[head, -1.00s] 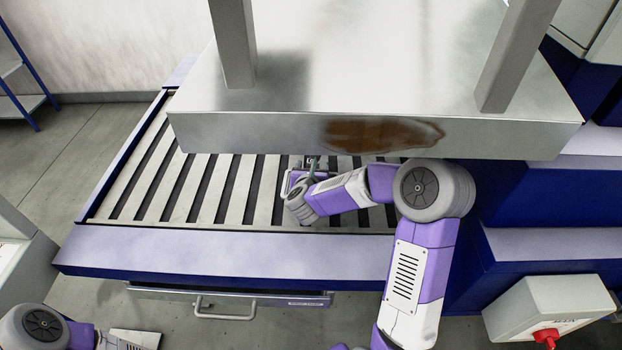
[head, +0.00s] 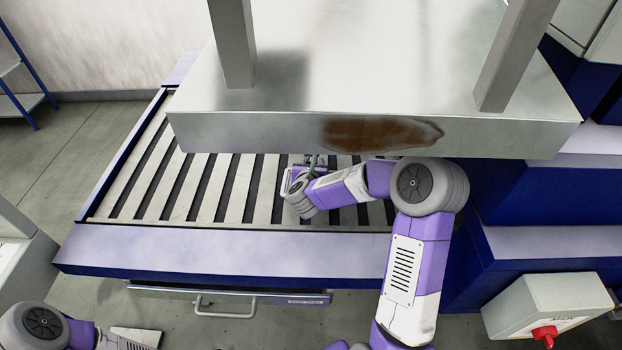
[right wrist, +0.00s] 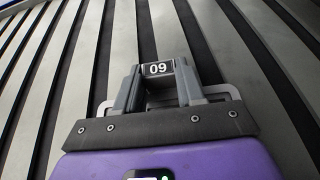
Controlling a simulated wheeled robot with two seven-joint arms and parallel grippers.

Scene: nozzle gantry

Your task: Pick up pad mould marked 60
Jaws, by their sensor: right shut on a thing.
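The pad mould (right wrist: 158,69) shows in the right wrist view as a small grey block with a dark label. The label's white digits look like 09, which is 60 upside down. My right gripper (right wrist: 160,88) is shut on it, with one grey finger on each side. In the head view my right gripper (head: 308,172) is over the slatted bed, close to the front edge of the metal hood, and the mould cannot be made out there. My left arm enters at the bottom left corner; its gripper does not show.
The slatted bed (head: 190,190) lies below, and its left part is clear. A big metal hood (head: 250,135) with a rusty patch hangs over the back of the bed. A box with a red knob (head: 545,332) stands at the lower right.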

